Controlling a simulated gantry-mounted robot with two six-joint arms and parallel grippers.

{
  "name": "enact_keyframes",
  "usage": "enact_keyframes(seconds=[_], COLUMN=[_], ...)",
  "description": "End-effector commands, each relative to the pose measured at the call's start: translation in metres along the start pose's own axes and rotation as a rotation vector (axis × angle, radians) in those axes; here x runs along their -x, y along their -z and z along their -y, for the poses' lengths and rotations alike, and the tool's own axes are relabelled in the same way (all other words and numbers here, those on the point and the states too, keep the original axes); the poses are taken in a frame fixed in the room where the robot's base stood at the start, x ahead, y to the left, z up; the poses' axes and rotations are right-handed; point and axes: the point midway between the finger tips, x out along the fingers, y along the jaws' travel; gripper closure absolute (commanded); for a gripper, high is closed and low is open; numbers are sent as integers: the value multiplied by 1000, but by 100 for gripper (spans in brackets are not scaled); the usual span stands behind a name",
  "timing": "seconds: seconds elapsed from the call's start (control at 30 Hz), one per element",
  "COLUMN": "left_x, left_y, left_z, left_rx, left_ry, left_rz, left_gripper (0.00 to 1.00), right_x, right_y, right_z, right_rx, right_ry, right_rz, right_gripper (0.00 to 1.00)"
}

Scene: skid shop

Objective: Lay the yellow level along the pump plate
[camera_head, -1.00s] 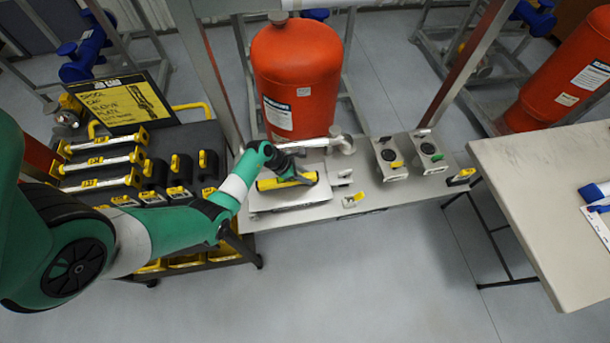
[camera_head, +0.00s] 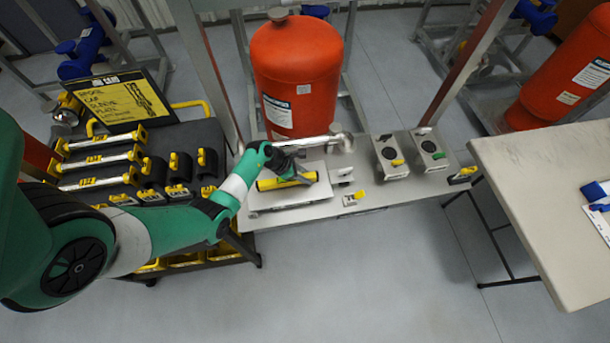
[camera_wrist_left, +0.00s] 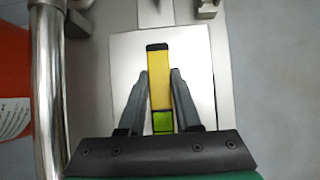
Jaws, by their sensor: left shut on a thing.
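The yellow level (camera_head: 270,184) lies along the pale square pump plate (camera_head: 256,205) on the skid's bench, left of centre in the head view. In the left wrist view the level (camera_wrist_left: 160,80) runs lengthwise over the plate (camera_wrist_left: 195,50), with a black end cap and a green vial window. My left gripper (camera_head: 300,178) is shut on the level from above. In the wrist view its two dark fingers (camera_wrist_left: 160,95) stand on either side of it. I cannot tell whether the level touches the plate. My right gripper is not in view.
A red tank (camera_head: 296,75) stands behind the bench, with a metal pipe (camera_head: 318,142) close behind the plate. Two grey boxes with dials (camera_head: 390,155) sit further right. A dark tool cart (camera_head: 190,140) stands left, a pale table (camera_head: 550,200) right.

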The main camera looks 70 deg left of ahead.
Motion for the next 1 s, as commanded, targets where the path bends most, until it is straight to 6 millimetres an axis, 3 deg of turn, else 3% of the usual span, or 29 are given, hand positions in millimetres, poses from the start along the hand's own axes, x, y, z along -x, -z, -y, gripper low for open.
enact_keyframes(seconds=[0.4, 0.43, 0.6, 0.8, 0.87, 1.0], left_x=[-4, -4, -4, -4, -5, -5], left_y=[3, 3, 3, 3, 3, 3], left_z=[0, 0, 0, 0, 0, 0], left_rx=[-1, -1, -1, 0, 0, 0], left_ry=[-1, -1, 0, 0, 1, 0], left_rz=[1, 1, 1, 0, 0, 0], left_gripper=[100, 64, 34, 33, 40, 40], right_x=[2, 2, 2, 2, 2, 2], right_y=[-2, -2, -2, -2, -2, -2], right_z=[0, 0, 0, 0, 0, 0], right_rx=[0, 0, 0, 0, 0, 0], right_ry=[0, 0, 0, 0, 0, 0], right_rz=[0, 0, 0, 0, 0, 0], right_gripper=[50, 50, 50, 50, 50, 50])
